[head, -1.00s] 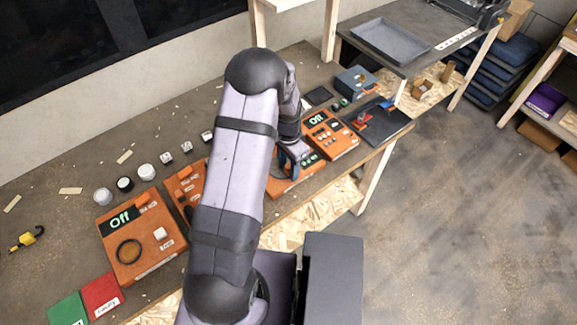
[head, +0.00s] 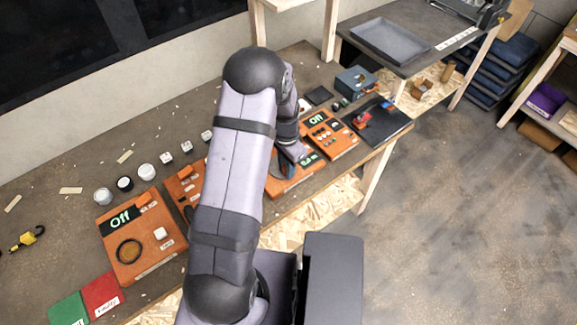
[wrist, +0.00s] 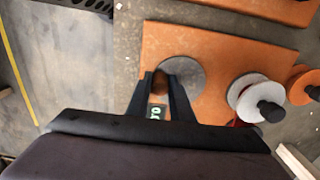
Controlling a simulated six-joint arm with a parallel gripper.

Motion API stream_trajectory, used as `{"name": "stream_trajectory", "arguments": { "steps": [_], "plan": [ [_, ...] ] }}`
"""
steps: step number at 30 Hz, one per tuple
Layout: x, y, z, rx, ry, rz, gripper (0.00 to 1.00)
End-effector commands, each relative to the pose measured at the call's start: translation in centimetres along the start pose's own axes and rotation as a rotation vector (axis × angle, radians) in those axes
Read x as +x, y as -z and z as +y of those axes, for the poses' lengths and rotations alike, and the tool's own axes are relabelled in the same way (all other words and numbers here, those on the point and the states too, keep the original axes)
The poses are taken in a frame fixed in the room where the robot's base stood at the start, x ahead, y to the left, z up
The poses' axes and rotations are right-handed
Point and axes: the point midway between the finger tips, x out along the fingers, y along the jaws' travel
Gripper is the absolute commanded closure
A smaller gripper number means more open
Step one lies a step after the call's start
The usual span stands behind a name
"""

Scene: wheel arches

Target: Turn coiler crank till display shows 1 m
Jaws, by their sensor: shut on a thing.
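The coiler is an orange box; in the wrist view its plate (wrist: 225,55) carries a round grey crank disc (wrist: 187,70) with a brown handle (wrist: 160,82). My gripper (wrist: 163,78) is shut on this handle, with one dark finger on each side of it. A small green-digit display (wrist: 155,113) shows between the fingers, partly covered, and I cannot read its full value. In the head view the coiler (head: 290,187) is partly behind my arm, and its lit display (head: 311,160) is too small to read surely.
In the wrist view a white reel (wrist: 245,92) with a black knob and an orange reel (wrist: 299,88) lie to the right. In the head view an orange panel (head: 345,140) reading Off and a black board (head: 385,125) stand close to the coiler. Another Off panel (head: 150,255) is at left.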

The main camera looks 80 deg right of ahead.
Motion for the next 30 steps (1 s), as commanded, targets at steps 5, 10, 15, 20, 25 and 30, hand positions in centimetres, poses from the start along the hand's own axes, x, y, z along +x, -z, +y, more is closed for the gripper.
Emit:
{"name": "stream_trajectory", "arguments": {
  "steps": [5,10,15,20,25,30],
  "plan": [
    [0.0,-1.0,-0.3,0.000,0.002,0.000,0.89],
    [0.0,-1.1,-0.4,0.001,0.002,0.001,0.89],
    [0.0,-1.4,-0.8,-0.001,0.002,0.001,0.89],
    [0.0,-2.0,-1.5,-0.001,0.003,0.002,0.89],
    [0.0,-2.2,-1.7,0.000,0.003,0.002,0.89],
    [0.0,-2.3,-2.0,0.000,0.003,0.003,0.89]
  ]
}}
